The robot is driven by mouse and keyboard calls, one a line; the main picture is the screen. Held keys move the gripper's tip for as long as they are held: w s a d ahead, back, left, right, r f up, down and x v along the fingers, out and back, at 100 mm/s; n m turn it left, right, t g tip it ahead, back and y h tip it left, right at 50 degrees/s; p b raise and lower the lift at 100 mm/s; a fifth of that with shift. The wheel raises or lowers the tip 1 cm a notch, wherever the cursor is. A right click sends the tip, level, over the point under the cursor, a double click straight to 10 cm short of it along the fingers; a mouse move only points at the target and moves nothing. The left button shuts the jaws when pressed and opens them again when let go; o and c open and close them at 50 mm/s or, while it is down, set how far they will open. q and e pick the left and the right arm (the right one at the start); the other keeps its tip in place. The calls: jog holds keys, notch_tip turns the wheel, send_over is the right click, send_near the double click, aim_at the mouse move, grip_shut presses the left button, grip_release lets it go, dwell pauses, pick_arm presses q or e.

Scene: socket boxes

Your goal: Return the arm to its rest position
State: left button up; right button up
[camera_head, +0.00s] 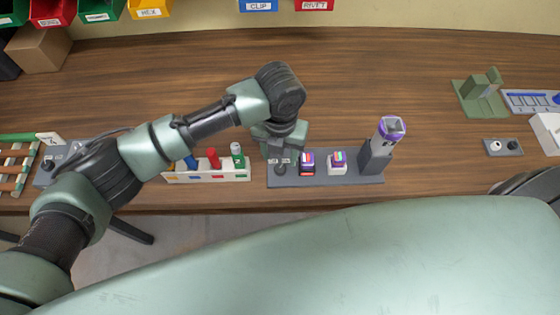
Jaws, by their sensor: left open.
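My left arm (208,122) comes in from the lower left and reaches over the wooden table. Its wrist bends down, and my left gripper (280,160) hangs over the left end of a dark grey base (345,178). The gripper is open. I cannot tell whether its fingertips touch the base. Two small purple-topped blocks, one with a red bottom (307,164) and one with a white bottom (337,164), stand on the base to the right of the gripper. My right gripper is not in view.
A tall purple-topped holder (387,133) stands at the base's right end. A white rack (213,174) with colored pieces is at left, partly behind my arm. A green fixture (480,95) and a small grey panel (502,147) sit at right. Bins (150,8) line the back.

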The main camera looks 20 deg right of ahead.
pick_arm(q)
jog(key=shift+r, duration=1.1)
